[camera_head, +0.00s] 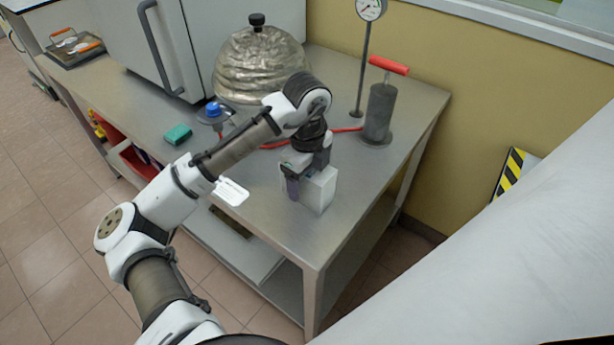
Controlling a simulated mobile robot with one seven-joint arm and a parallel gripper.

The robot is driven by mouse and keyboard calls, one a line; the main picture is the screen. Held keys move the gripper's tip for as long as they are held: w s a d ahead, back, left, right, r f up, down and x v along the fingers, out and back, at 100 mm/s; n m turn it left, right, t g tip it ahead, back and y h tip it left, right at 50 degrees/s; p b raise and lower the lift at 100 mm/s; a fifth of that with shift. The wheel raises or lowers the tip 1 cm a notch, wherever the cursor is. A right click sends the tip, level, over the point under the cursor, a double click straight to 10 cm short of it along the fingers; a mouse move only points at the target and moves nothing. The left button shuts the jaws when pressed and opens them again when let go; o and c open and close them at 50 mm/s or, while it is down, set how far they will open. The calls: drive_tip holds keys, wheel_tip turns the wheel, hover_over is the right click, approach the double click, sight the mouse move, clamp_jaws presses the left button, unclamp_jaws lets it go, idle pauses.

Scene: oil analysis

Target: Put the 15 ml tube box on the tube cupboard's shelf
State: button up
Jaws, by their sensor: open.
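A plain white box (320,191), likely the 15 ml tube box, stands upright on the metal table (255,225) near its front right corner. My gripper (305,178) points down at the box from above. It is open, with one dark finger visible at the box's left side. The other finger is hidden, so I cannot tell whether both stand around the box or touch it. No cupboard with an open shelf that I can identify as the tube cupboard is in view.
A grey pump with a red handle (380,112) and a gauge on a stand (370,10) are behind the box. A silver domed cover (258,62), a large grey cabinet (215,25), a green sponge (177,134) and a blue-capped item (213,110) lie farther left. A yellow wall is right.

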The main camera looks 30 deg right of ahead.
wheel_tip(320, 180, up, 12)
drive_tip(key=shift+r+b, duration=0.1)
drive_tip(key=shift+b, duration=0.35)
